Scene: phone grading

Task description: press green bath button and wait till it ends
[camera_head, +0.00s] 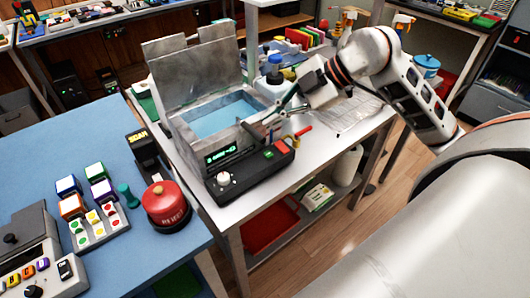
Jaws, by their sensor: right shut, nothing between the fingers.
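The bath (200,85) is a grey metal box with its lid raised and pale blue liquid inside, on the white bench. Its black control panel (235,175) at the front has a lit green display (221,154), a white knob (223,179), a small green button (268,154) and a red button (281,146). My right gripper (272,119) comes in from the right, shut and empty. Its fingertips are above and behind the buttons, near the bath's right front corner, and appear apart from the green button. My left gripper is out of view.
A blue table (110,262) at left holds a red round push button (166,205), coloured button blocks (93,220) and a grey console (35,262). A white bottle with a blue cap (273,80) stands behind my gripper. Slim tools, one with a red handle (303,131), lie near it.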

